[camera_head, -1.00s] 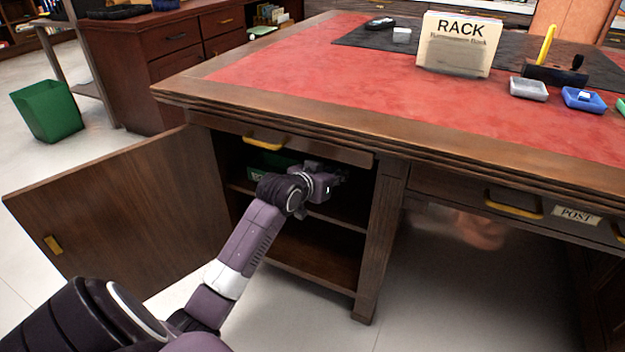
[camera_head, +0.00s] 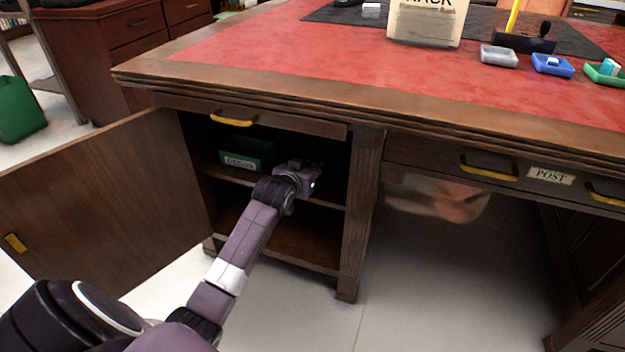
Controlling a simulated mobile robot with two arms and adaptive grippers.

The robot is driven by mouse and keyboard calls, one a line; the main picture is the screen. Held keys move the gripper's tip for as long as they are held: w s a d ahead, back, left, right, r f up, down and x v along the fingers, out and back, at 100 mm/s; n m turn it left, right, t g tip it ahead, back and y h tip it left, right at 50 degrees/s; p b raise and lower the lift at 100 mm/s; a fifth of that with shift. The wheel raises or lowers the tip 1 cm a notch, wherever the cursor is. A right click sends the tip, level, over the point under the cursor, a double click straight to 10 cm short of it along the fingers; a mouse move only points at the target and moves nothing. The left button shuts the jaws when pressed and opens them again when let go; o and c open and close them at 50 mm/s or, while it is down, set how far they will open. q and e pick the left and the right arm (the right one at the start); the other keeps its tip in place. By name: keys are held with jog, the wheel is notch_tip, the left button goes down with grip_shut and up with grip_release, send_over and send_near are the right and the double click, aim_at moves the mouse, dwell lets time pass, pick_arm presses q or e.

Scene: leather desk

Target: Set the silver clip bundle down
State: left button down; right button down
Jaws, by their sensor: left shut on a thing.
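My left gripper (camera_head: 312,169) reaches into the open desk cupboard, at the level of its middle shelf (camera_head: 222,172). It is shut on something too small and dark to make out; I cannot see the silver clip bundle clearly. A green box (camera_head: 246,152) with a white label stands on the same shelf, left of the gripper and apart from it. My right gripper is not in view.
The cupboard door (camera_head: 105,195) stands open to the left. The drawer front (camera_head: 240,118) lies just above the opening, and a wooden post (camera_head: 362,215) bounds it on the right.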

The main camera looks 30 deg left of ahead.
pick_arm(q)
notch_tip(320, 180, down, 4)
jog(key=shift+r+b, duration=0.2)
jog(key=shift+b, duration=0.5)
jog(key=shift+f, duration=0.1)
jog(key=c, duration=1.8)
grip_release()
